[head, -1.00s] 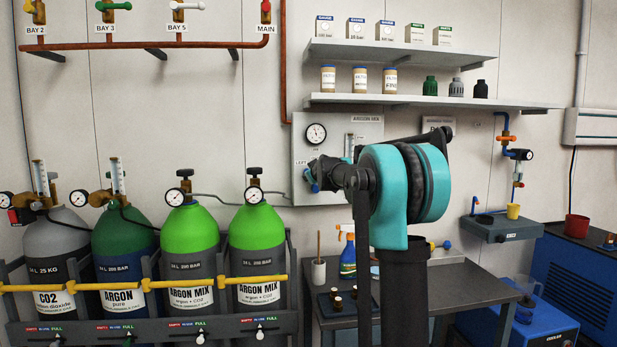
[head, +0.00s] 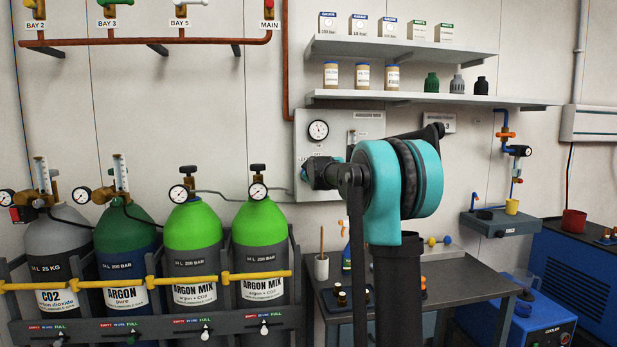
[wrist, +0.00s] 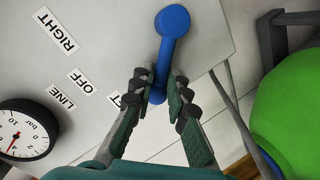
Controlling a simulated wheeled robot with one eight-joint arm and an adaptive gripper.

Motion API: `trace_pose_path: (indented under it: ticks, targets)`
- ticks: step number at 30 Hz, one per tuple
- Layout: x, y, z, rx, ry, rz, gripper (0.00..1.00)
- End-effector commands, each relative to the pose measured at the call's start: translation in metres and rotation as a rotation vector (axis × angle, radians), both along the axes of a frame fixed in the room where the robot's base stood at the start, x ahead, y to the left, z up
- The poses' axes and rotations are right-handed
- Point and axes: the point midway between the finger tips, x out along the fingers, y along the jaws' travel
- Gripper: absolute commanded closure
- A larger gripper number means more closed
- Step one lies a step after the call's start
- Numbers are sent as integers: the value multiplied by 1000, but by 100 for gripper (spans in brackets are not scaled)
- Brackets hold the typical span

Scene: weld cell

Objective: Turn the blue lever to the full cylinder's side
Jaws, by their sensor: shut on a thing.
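The blue lever (wrist: 166,55) shows in the wrist view on a pale panel, with a round knob at its upper end. Its lower end lies between the fingertips of my gripper (wrist: 160,92), which is shut on it. The lower end is beside a partly covered label ending in "FT"; the OFF, LINE and RIGHT labels are farther left and up. In the head view my gripper (head: 318,174) is against the panel (head: 342,128) and hides the lever. Two green-topped ARGON MIX cylinders (head: 193,226) (head: 259,224) stand left of the panel; I cannot read their gauges.
A round gauge (wrist: 27,133) is on the panel near my gripper. A green cylinder top (wrist: 292,112) is at the right of the wrist view. Shelves (head: 400,50) hang above, and a workbench (head: 465,288) stands below. A yellow bar (head: 205,280) crosses the cylinders.

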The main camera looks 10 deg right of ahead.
Motion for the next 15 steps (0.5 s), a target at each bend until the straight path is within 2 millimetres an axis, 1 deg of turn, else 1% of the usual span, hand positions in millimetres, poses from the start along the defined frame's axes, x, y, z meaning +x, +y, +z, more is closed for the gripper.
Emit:
trace_pose_path:
  ticks: [1, 3, 4, 5, 15]
  targets:
    - [0, 3, 1, 1, -2, 3, 100]
    - [0, 3, 1, 1, -2, 3, 100]
    - [0, 3, 1, 1, -2, 3, 81]
    - [0, 3, 1, 1, -1, 4, 78]
    - [-2, 2, 1, 1, -1, 2, 78]
